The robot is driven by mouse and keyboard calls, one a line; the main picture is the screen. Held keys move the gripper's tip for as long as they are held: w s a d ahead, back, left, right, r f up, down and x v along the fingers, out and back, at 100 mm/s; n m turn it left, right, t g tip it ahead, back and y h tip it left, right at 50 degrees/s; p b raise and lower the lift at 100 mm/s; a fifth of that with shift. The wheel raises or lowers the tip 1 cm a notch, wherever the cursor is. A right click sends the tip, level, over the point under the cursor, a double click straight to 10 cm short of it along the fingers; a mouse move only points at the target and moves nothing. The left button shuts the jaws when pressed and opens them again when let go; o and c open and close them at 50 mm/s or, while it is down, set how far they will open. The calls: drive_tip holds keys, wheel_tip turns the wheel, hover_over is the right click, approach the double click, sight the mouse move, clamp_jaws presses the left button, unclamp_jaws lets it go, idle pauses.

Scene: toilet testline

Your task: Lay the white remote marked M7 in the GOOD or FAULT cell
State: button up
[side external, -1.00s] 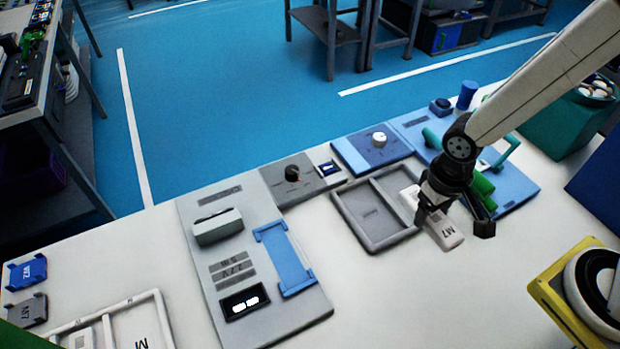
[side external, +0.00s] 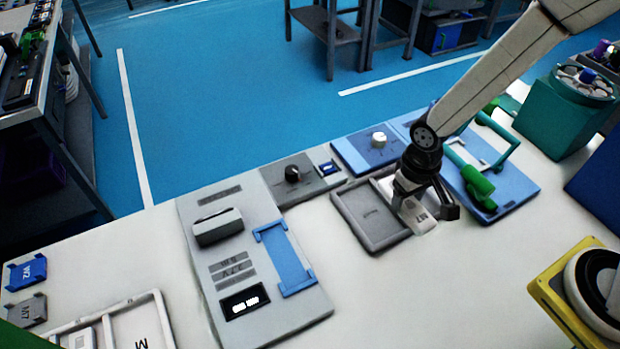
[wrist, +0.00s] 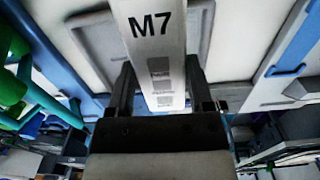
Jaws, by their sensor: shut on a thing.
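The white remote marked M7 (side external: 418,215) is held between the two fingers of my gripper (side external: 427,205). In the wrist view the remote (wrist: 158,45) shows its M7 label and grey patches, with a finger on each side. A grey two-cell tray (side external: 349,224) lies on the bench. The remote is over or beside the tray's right cell; its height above the tray cannot be told. The left cell is empty, with a small label too blurred to read. My gripper hides much of the right cell.
A grey test panel with a blue cradle (side external: 285,260) stands left of the tray. Knob boxes (side external: 290,178) sit behind it. A blue fixture with green handles (side external: 478,182) is close on the right. White bench is free in front of the tray.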

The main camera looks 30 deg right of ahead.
hover_over(370, 213)
drive_tip(key=f, duration=0.6)
drive_tip(key=shift+s+f, duration=0.25)
drive_tip(key=shift+f, duration=0.1)
drive_tip(key=shift+w+f, duration=0.15)
drive_tip(key=shift+w, duration=0.05)
drive_tip(key=shift+w+f, duration=0.1)
drive_tip(key=shift+f, duration=1.5)
drive_tip(key=shift+f, duration=0.15)
drive_tip(key=o, duration=1.3)
drive_tip(key=shift+r, duration=6.2)
